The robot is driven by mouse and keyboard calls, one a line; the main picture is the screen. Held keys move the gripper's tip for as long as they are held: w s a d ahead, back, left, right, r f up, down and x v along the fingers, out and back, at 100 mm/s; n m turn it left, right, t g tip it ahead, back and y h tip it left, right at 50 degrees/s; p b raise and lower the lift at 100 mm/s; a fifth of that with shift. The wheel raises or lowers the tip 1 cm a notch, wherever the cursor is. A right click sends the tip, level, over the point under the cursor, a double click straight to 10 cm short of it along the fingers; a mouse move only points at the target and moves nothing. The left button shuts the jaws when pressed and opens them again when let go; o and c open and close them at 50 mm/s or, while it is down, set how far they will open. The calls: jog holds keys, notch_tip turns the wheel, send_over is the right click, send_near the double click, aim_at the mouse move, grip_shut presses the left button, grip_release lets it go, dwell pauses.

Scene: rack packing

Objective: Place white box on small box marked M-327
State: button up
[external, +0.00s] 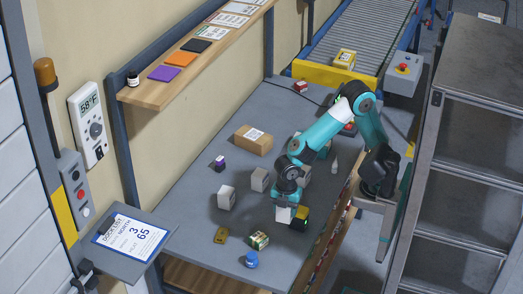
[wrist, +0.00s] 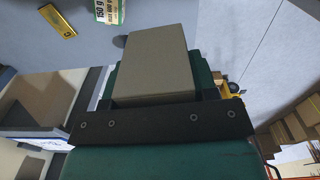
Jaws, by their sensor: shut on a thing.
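My gripper (external: 286,200) is shut on a white box (external: 284,215) over the front right part of the grey table. In the wrist view the held box (wrist: 150,62) looks grey-beige and sits between the green jaws. I cannot tell if its underside touches the table. A second white box (external: 226,197) stands to the left of my gripper. A small grey box (external: 260,179) with a pale face stands behind it. A brown carton (external: 250,146) with a white label lies farther back. No marking M-327 is legible on any of them.
A black-and-yellow item (external: 301,218) is close to the right of the held box. A green-and-white pack (external: 259,240), a yellow plate (external: 221,236) and a blue object (external: 251,259) lie in front. The table (external: 190,240) is clear at the left front.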

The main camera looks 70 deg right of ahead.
notch_tip(320, 180, up, 2)
jog(key=shift+w, duration=0.15)
jog(key=w+d+r+m, duration=0.1)
jog(key=w+d+m, duration=0.15)
jog(key=w, duration=0.35)
jog(key=w+d+r+m+p, duration=0.1)
jog(key=w+d+m, duration=0.1)
jog(key=w+d, duration=0.3)
jog(key=w+d+r+m, duration=0.1)
jog(key=w+d+m, duration=0.1)
jog(key=w, duration=0.6)
notch_tip(320, 180, up, 3)
jog(key=m+p, duration=0.2)
jog(key=m, duration=1)
send_over(266, 138)
notch_tip(266, 138, down, 14)
jog(key=shift+f+p, duration=0.2)
jog(key=shift+p, duration=0.25)
jog(key=shift+f, duration=2.55)
jog(key=o, duration=1)
jog(key=shift+p, duration=0.3)
